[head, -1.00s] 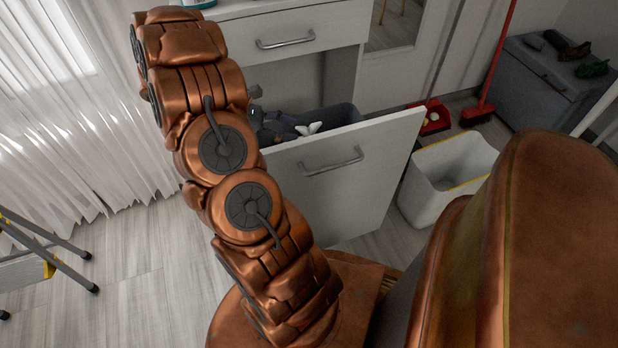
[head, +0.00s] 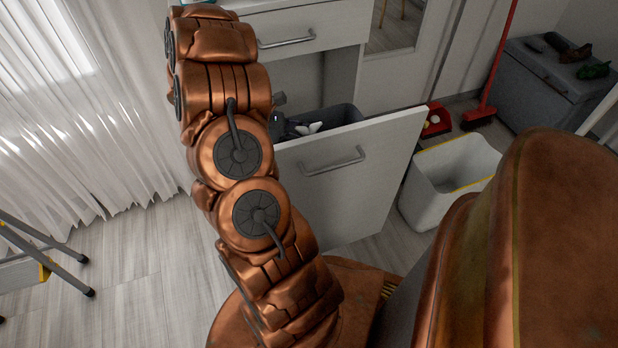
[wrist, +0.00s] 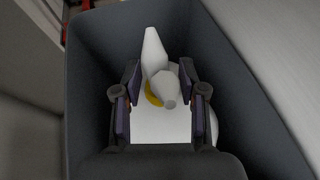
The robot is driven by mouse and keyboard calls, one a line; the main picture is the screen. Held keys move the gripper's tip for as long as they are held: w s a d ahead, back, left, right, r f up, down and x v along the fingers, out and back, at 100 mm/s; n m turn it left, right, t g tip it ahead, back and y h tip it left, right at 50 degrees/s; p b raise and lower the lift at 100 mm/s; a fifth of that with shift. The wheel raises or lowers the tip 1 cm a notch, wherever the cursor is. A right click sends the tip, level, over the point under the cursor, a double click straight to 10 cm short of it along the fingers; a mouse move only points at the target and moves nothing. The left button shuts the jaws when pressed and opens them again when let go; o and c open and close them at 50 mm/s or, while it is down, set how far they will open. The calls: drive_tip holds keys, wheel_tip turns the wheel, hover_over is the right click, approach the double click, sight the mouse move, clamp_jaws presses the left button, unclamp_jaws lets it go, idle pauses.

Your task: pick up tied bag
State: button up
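The tied bag (wrist: 162,124) is white with a yellow band under its knot. It lies inside a dark grey bin (wrist: 88,55), and its two tied ends point up. In the wrist view, the two fingers of my gripper (wrist: 161,84) are spread on either side of the knot, with gaps visible beside it. The lower part of the bag is hidden under my gripper. In the head view only the white ends of the bag (head: 311,128) show above the drawer front, and my arm hides most of the gripper.
The bin stands in a pulled-out white drawer (head: 350,190) with a metal handle. A white open bin (head: 425,195) stands to the right. A red broom (head: 478,115) and a grey chest (head: 550,85) are behind it. A step ladder (head: 60,255) is at the left.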

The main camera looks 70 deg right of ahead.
clamp_jaws()
idle(0.3)
idle(0.3)
